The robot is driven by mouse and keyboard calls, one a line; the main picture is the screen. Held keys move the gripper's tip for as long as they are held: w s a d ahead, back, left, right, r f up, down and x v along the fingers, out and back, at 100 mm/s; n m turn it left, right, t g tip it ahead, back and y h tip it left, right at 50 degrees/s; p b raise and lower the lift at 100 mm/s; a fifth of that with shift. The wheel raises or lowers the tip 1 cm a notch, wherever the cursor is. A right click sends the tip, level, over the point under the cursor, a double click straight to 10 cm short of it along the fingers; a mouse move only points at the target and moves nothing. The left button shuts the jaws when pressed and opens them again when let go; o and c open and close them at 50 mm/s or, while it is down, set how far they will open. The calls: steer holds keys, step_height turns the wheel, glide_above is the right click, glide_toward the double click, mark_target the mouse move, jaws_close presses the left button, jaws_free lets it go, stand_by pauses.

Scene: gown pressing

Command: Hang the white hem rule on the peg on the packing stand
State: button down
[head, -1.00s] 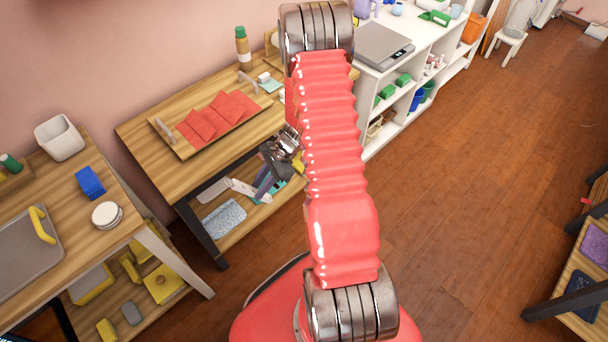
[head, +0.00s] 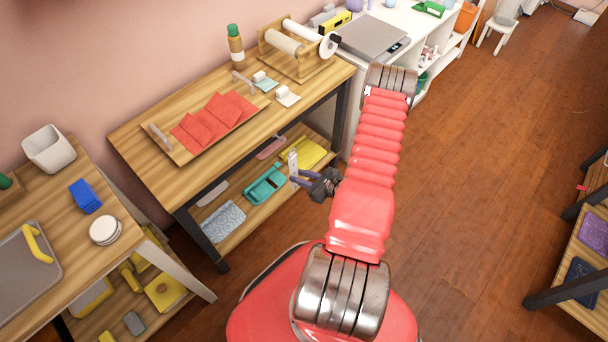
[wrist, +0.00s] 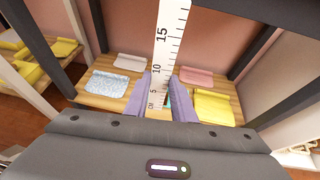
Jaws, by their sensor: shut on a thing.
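The white hem rule (wrist: 167,62) stands upright in the wrist view, its black scale facing the camera and its top out of frame. My gripper (wrist: 165,108) is shut on its lower part, with purple fingers on either side. In the head view the gripper (head: 301,181) is in front of the wooden table's lower shelf, with a short white piece of the rule (head: 293,160) showing above the fingers. I cannot pick out the packing stand or its peg for sure.
The wooden table (head: 140,130) bears a tray of red cloths, a bottle and a roll holder. Its lower shelf (head: 240,222) holds a blue patterned cloth, a teal tray and a yellow cloth. Dark legs frame the shelf. The floor (head: 470,160) at right is clear.

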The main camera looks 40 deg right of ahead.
steer(key=shift+s+d+f+m+t+h, duration=0.15)
steer(key=shift+s+d+f+m+h, duration=0.1)
steer(key=shift+d+f+m+h, duration=0.15)
steer(key=shift+s+d+f+m+t+h, duration=0.2)
steer(key=shift+d+f+h, duration=0.1)
steer(key=shift+d, duration=0.2)
steer(key=shift+s+r, duration=0.1)
steer(key=shift+w+a, duration=0.1)
steer(key=shift+w, duration=2.7)
steer(key=shift+w, duration=0.75)
steer(key=shift+w, duration=0.3)
steer(key=shift+w+a, duration=0.1)
steer(key=shift+w, duration=1.1)
steer(key=shift+s+f, duration=0.1)
steer(key=shift+f, duration=0.45)
stand_by(0.3)
steer(key=c, duration=1.4)
jaws_free()
